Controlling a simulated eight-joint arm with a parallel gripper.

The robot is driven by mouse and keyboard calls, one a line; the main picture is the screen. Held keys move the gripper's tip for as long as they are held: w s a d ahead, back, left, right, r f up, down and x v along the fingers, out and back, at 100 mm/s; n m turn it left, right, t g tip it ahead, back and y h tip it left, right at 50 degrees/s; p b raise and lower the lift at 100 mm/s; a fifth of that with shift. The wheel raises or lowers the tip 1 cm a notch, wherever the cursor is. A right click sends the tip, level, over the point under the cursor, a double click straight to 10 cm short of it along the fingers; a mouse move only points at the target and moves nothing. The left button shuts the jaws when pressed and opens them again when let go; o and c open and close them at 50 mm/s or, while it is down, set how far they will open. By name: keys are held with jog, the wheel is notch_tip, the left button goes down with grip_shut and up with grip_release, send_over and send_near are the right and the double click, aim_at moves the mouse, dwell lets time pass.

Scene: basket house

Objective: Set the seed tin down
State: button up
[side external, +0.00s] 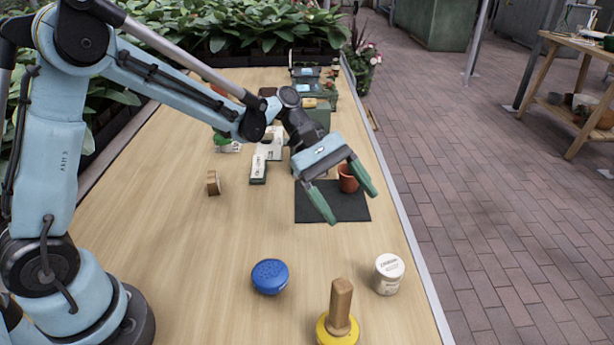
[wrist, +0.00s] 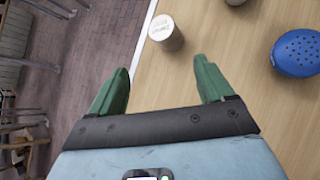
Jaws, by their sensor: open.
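A white lidded tin (side external: 389,273) with dark print stands upright on the near right of the wooden table; its print is too small to read, so I cannot be sure it is the seed tin. It also shows in the wrist view (wrist: 166,33), past my fingertips and apart from them. My gripper (side external: 352,208) is open, with its two green fingers spread and nothing between them. It hangs above the table near the dark mat. The wrist view also shows the empty gap between the fingers (wrist: 161,66).
A blue lid-like thing with holes (side external: 270,276) and a wooden-handled yellow tool (side external: 338,315) stand nearby. Dark and white boxes (side external: 258,170) and a small wooden piece (side external: 213,183) lie farther back. The table's middle is clear.

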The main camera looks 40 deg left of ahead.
jog(key=s+a+r+m+t+y, duration=0.3)
jog(key=s+a+m+t+y, duration=0.4)
jog(key=s+a+m+y, duration=0.3)
jog(key=s+a+m, duration=0.2)
jog(key=a, duration=0.2)
jog(key=shift+r+m, duration=0.4)
